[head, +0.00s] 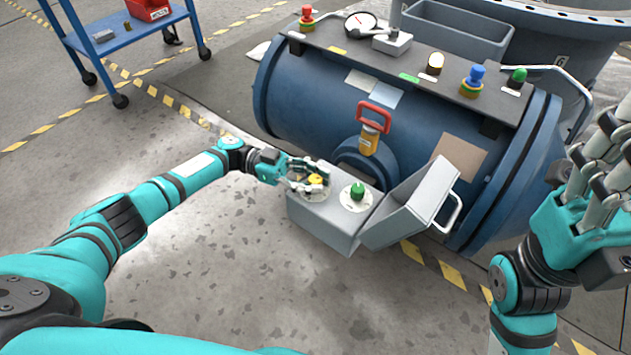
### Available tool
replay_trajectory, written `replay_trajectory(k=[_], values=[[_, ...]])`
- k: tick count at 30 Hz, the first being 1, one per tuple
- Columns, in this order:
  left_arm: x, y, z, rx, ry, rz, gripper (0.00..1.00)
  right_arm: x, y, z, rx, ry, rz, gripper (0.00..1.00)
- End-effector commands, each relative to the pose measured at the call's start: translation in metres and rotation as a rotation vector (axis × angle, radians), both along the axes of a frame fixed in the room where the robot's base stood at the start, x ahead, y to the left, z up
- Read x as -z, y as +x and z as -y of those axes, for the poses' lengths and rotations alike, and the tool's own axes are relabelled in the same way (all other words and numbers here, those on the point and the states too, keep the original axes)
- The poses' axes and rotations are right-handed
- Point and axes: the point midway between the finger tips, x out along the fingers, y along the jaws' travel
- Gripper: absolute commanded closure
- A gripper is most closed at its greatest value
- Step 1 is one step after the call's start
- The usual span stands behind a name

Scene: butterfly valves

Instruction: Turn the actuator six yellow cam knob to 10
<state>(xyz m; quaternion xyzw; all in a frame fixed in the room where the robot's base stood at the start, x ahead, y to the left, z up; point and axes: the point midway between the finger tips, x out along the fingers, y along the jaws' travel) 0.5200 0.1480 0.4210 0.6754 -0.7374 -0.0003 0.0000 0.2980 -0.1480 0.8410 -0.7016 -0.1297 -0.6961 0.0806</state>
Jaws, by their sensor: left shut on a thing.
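The yellow cam knob (317,180) sits on a round pale dial on top of a grey actuator box (325,222). My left gripper (311,178) is shut on the yellow knob, with its fingers around it from the left. The dial's markings are too small to read, and the fingers partly hide them. A green knob (357,192) on its own dial stands to the right on the same box. The box's grey lid (415,203) hangs open at the right. My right gripper (606,165) is raised at the right edge, away from the box; its fingertips are partly cut off.
A big blue cylinder (300,95) lies behind the box. Its top plate carries red, white, blue and green knobs and a gauge (361,24). A red handle (374,116) sticks out in front. A blue cart (125,38) stands far left. The floor in front is clear.

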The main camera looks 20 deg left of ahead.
Motion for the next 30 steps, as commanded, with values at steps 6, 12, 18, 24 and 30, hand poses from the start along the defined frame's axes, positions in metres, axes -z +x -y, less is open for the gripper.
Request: replay_trajectory(k=[6, 12, 18, 24, 30], values=[[0.001, 0.0, -0.004, -0.005, 0.006, -0.002, 1.0, 0.0, 0.0, 0.0, 0.0, 0.0, 0.0, 0.6], [0.001, 0.0, -0.003, -0.004, 0.005, -0.002, 0.59, 0.0, 0.0, 0.0, 0.0, 0.0, 0.0, 0.6], [0.0, 0.0, -0.001, -0.003, 0.002, -0.001, 0.49, 0.0, 0.0, 0.0, -0.001, 0.0, 0.0, 0.6], [0.0, 0.001, -0.004, -0.002, 0.002, 0.0, 0.49, 0.0, 0.0, 0.001, 0.0, 0.002, 0.001, 0.6], [0.0, 0.004, -0.031, -0.007, 0.003, -0.002, 0.49, 0.0, 0.0, 0.0, 0.0, 0.001, 0.001, 0.6]])
